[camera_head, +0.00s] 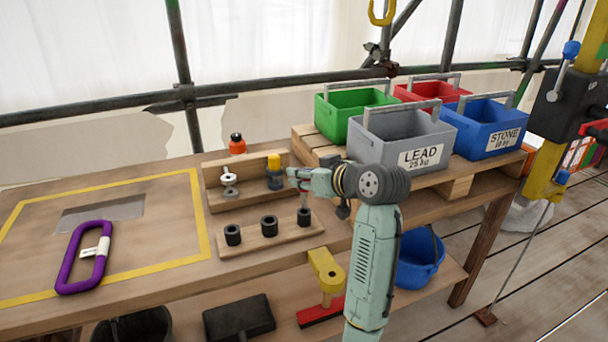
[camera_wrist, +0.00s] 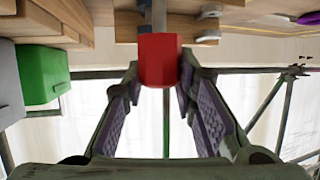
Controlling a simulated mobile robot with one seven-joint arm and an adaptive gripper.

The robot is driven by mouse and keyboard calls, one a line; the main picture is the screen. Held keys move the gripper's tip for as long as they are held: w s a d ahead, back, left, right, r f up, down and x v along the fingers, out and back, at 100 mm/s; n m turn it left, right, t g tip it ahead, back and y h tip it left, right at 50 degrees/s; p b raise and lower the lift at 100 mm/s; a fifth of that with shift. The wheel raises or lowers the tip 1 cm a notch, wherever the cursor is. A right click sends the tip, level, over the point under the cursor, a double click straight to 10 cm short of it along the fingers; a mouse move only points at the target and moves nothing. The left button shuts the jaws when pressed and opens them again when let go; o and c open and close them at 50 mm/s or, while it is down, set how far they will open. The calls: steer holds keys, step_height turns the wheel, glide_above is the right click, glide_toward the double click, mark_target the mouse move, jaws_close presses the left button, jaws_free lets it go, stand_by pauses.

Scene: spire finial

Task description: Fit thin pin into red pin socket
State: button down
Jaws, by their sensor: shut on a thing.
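The thin pin has a red faceted head (camera_wrist: 160,62) and a narrow grey shaft (camera_wrist: 159,16), seen in the wrist view. My gripper (camera_wrist: 161,72) is shut on the red head, a fingertip on each side. In the head view, my gripper (camera_head: 298,178) is above the right end of a wooden block with three dark sockets. The right socket (camera_head: 304,217) is below the gripper, with a little red just above it. The pin is mostly hidden there; I cannot tell whether its tip is in the socket.
Behind the block, a wooden rack (camera_head: 218,196) holds a white-topped pin (camera_head: 229,183) and a yellow-topped pin (camera_head: 274,172). The middle socket (camera_head: 268,226) and left socket (camera_head: 232,235) look empty. A purple ring (camera_head: 70,262) lies left. A grey LEAD crate (camera_head: 385,140) stands behind my arm.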

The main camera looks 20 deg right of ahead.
mark_target(305, 193)
steer(key=shift+f+b, duration=1.45)
steer(key=shift+f, duration=1)
steer(key=c, duration=1.2)
jaws_free()
steer(key=v, duration=1.2)
steer(key=shift+r, duration=0.1)
steer(key=shift+a, duration=0.1)
